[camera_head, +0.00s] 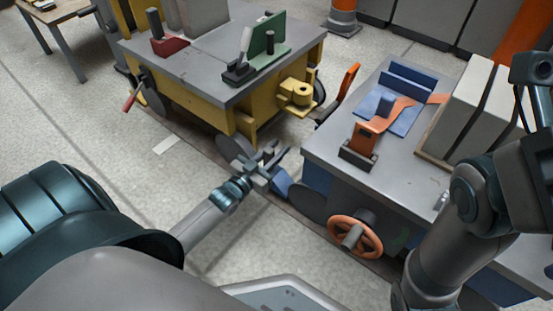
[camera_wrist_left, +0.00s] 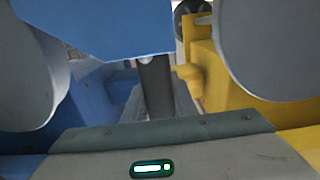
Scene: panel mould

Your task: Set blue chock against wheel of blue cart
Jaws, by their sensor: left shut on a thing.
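The blue cart (camera_head: 310,180) stands at the right with a grey top. Its dark wheel (camera_head: 309,203) shows at the near left corner. My left gripper (camera_head: 270,168) is low in the gap between the blue cart and the yellow cart, shut on the blue chock (camera_head: 281,183). The chock is left of the blue cart's wheel; I cannot tell whether they touch. In the left wrist view the blue chock (camera_wrist_left: 95,30) fills the upper left middle. Large grey rounded shapes flank it. My right arm is at the right; its gripper is not visible.
The yellow cart (camera_head: 190,101) stands close on the left, with a wheel (camera_head: 235,149) near my left gripper and a yellow coupling (camera_head: 297,94) projecting. An orange handwheel (camera_head: 355,236) sticks out from the blue cart's front. Open floor lies in front of the yellow cart.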

